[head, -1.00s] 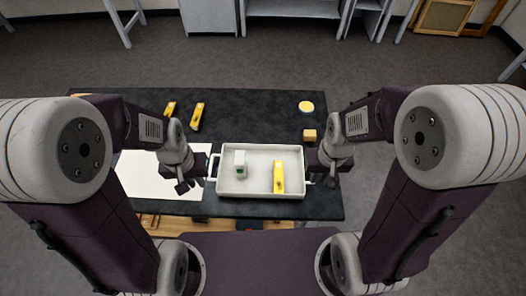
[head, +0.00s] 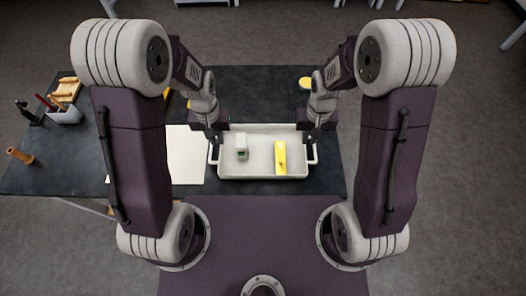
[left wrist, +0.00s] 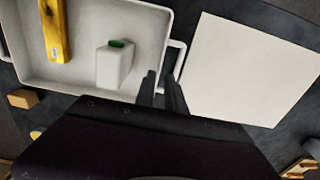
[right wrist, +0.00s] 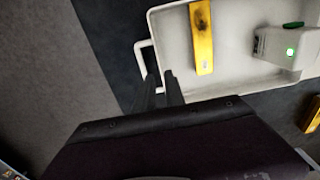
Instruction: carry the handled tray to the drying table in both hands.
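The pale handled tray (head: 262,176) lies on the dark table top, with a white box with a green mark (head: 241,148) and a yellow tool (head: 280,158) inside. My left gripper (head: 213,138) is at the tray's left handle (head: 213,154). In the left wrist view its fingers (left wrist: 162,82) are apart beside that handle, with a gap between them. My right gripper (head: 312,138) is at the right handle (head: 314,154). In the right wrist view its fingers (right wrist: 160,82) are also apart, close to the handle (right wrist: 139,58). Contact with the handles is unclear.
A white sheet (head: 186,155) lies left of the tray. A pen holder (head: 66,112), a wooden rack (head: 67,90) and a brown cylinder (head: 20,156) are at the table's left. A yellow disc (head: 305,83) lies behind the tray. Floor is open right of the table.

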